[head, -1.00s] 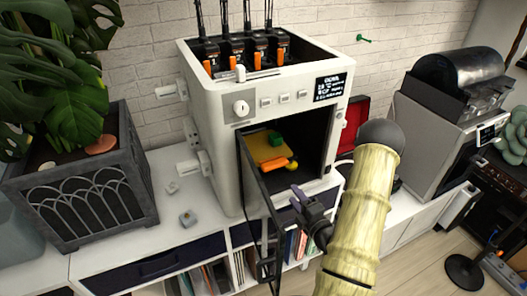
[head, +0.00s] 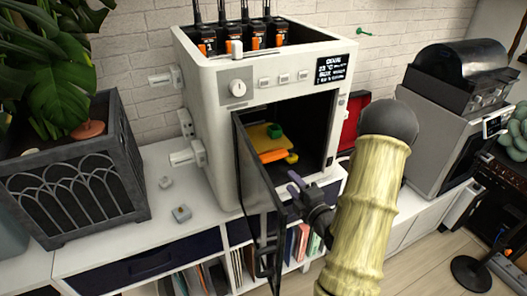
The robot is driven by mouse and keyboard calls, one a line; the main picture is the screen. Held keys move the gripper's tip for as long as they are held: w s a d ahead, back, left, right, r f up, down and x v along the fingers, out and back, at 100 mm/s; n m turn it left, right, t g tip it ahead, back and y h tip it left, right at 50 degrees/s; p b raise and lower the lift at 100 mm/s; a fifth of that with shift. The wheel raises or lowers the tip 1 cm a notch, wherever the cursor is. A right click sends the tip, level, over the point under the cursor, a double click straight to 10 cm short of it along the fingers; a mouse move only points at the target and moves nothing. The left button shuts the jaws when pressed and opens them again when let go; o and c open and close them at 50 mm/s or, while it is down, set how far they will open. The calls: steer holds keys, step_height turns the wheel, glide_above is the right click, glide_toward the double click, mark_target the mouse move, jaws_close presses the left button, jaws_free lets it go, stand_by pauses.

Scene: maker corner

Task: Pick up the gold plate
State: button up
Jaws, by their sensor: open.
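The gold plate (head: 259,136) lies inside the open chamber of the white printer-like machine (head: 218,110). A green block (head: 275,130), an orange piece (head: 272,155) and a small yellow piece (head: 291,158) are on or beside it; I cannot tell which ones touch it. My gripper (head: 297,188) is in front of the chamber, below and right of the plate, apart from it. It is open, with nothing seen between its fingers. The machine's dark door (head: 262,200) stands swung open, just left of my gripper.
The white cabinet (head: 130,240) carries the machine, a dark planter (head: 75,180) with leaves at left and small grey parts (head: 181,213). A red case (head: 352,122) stands right of the machine. Another grey machine (head: 440,130) is further right. The open door borders the chamber's left side.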

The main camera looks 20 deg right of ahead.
steer(key=shift+w+a+f+b, duration=0.15)
steer(key=shift+f+b, duration=0.05)
steer(key=shift+b, duration=1.05)
steer(key=p, duration=0.2)
glide_toward(269, 154)
steer(key=w, duration=0.2)
steer(key=w+f, duration=0.1)
steer(key=w, duration=0.2)
steer(key=shift+w+a+f, duration=0.15)
steer(key=shift+w, duration=0.15)
steer(key=shift+w, duration=0.4)
steer(key=w, duration=0.4)
steer(key=shift+w+p, duration=0.2)
steer(key=shift+p, duration=0.1)
jaws_close()
